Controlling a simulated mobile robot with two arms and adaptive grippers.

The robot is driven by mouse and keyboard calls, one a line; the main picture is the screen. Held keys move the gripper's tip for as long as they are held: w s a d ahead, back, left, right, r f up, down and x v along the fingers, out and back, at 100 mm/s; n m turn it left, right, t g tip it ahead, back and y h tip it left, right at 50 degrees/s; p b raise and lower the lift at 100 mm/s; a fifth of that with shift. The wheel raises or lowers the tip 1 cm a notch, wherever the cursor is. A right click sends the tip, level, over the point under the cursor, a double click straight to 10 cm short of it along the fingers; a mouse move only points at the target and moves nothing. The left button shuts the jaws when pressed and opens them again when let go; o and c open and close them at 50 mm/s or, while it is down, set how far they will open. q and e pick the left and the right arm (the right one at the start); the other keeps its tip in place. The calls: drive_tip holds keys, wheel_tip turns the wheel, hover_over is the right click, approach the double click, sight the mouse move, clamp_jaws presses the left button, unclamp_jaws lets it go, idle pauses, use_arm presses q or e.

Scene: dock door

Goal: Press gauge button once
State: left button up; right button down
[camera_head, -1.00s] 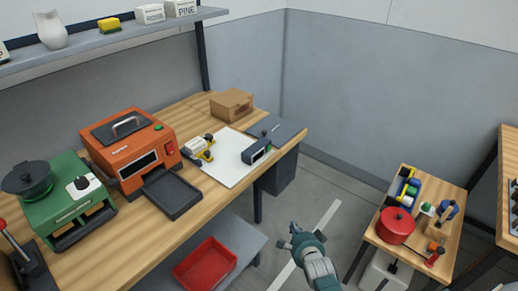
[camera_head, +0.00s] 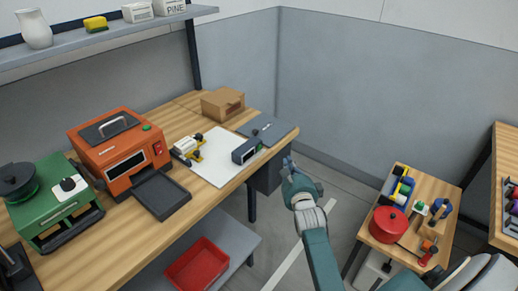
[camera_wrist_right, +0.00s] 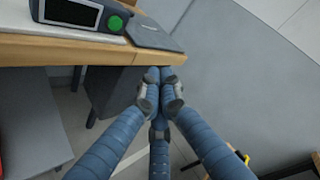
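The gauge (camera_head: 247,150) is a small dark box on a white sheet near the right end of the wooden bench. In the right wrist view, the gauge (camera_wrist_right: 68,14) shows at the upper left, with a dark display and a round green button (camera_wrist_right: 115,24) on its front. My right gripper (camera_head: 289,164) is off the bench's front edge, right of the gauge and apart from it. In the right wrist view, its blue fingers meet at their tips (camera_wrist_right: 161,75), with nothing between them, below and right of the button. My left gripper is not in view.
The bench edge (camera_wrist_right: 70,52) lies between my right fingers and the gauge. A grey flat pad (camera_head: 268,130) lies behind the gauge. An orange machine (camera_head: 121,152) stands to the left. A low table with a red pot (camera_head: 388,225) stands at the right.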

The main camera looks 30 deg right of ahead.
sight(259, 148)
drive_tip(key=shift+w+a+b, duration=0.55)
drive_tip(key=shift+w+b, duration=0.35)
drive_tip(key=shift+w, duration=0.45)
drive_tip(key=shift+w+a+b, duration=0.6)
drive_tip(key=shift+w+b, duration=0.25)
drive_tip(key=shift+w, duration=0.55)
drive_tip(key=shift+w+a+b, duration=0.55)
drive_tip(key=shift+w+b, duration=0.35)
drive_tip(key=shift+w, duration=0.45)
drive_tip(key=shift+w+a, duration=0.15)
drive_tip(key=shift+w, duration=0.2)
drive_tip(key=shift+w+a+b, duration=0.15)
drive_tip(key=shift+w+b, duration=0.15)
drive_tip(key=shift+b, duration=0.1)
drive_tip(key=shift+s+d+r+p, duration=0.1)
drive_tip(key=shift+s+d+p, duration=0.1)
drive_tip(key=shift+s+p, duration=0.35)
drive_tip(key=shift+s+d, duration=0.15)
